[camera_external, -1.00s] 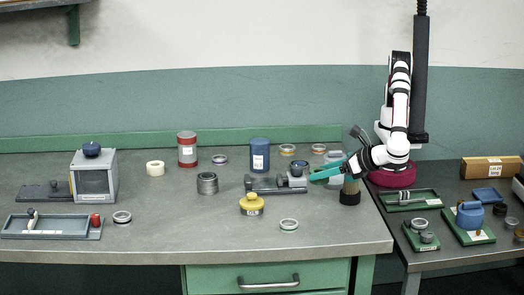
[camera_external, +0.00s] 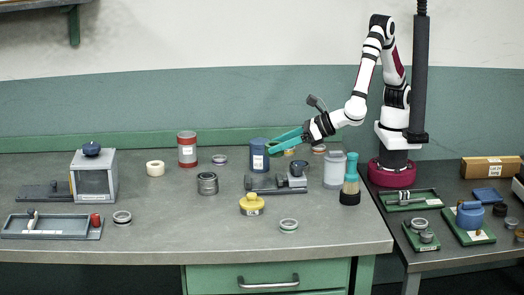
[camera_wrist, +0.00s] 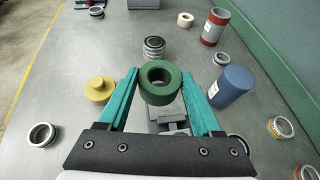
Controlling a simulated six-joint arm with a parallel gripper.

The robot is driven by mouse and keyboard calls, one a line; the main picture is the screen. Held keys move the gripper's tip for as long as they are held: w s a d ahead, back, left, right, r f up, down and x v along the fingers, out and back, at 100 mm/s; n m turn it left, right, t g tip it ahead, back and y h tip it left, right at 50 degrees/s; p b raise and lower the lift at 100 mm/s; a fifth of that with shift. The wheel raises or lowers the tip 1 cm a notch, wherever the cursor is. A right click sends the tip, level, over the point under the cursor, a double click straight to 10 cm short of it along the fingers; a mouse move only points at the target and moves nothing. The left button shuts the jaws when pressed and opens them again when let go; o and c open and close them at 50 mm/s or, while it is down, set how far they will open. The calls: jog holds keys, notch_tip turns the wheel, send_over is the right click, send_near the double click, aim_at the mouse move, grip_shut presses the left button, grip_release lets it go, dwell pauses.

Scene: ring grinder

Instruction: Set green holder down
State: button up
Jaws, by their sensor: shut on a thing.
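My gripper (camera_wrist: 161,76) has two teal fingers shut on the green holder (camera_wrist: 160,97), a thick green ring-shaped piece with a round hole. In the wrist view the holder sits between the fingertips, above a grey fixture (camera_wrist: 168,116). In the external view my gripper (camera_external: 272,147) is raised in front of the blue canister, above and behind the grey fixture (camera_external: 262,187) with a dark round knob. The holder is small there and mostly hidden by the fingers.
The blue canister (camera_external: 259,158) stands close to the fingers.

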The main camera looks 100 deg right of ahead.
send_over(292, 210)
jog(key=f, duration=0.7)
jog(key=shift+d, duration=0.4)
jog(key=f, duration=0.3)
jog(key=shift+s+a+f, duration=0.1)
jog(key=shift+a+f, duration=0.25)
jog(key=shift+f, duration=0.3)
jog(key=shift+f, duration=0.2)
jog(key=o, duration=1.4)
